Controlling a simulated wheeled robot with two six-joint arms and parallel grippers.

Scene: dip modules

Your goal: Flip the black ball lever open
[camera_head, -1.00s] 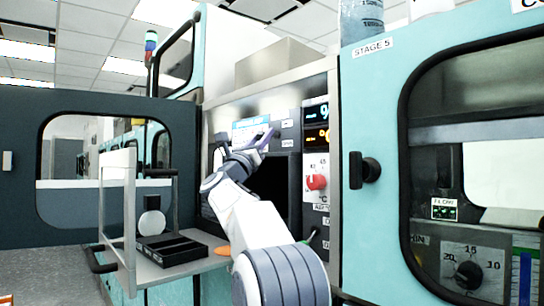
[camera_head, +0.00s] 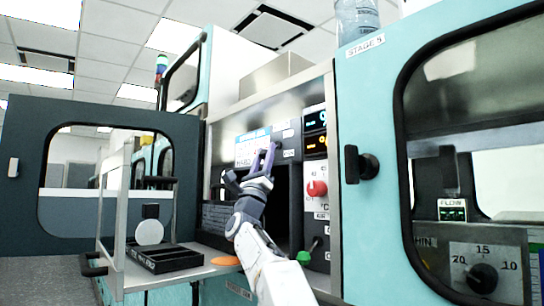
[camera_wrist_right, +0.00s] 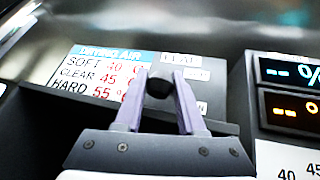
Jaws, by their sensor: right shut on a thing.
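The black ball lever shows in the right wrist view as a dark rounded knob (camera_wrist_right: 159,84) between the fingertips. My right gripper (camera_wrist_right: 161,80) has its two pale purple fingers shut on it, one on each side. In the head view, my right gripper (camera_head: 262,157) is up at the machine's recessed front panel, just below the blue-headed label. The ball is hard to make out there, and the lever's shaft is hidden by the fingers. My left gripper is not in view.
A label listing drying air settings (camera_wrist_right: 108,75) is behind the fingers. Beside it are digital displays (camera_head: 316,131), a red knob (camera_head: 317,188) and a green-tipped lever (camera_head: 304,257). A black tray (camera_head: 165,258) and an orange disc (camera_head: 226,261) lie on the shelf below. An open door stands at left.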

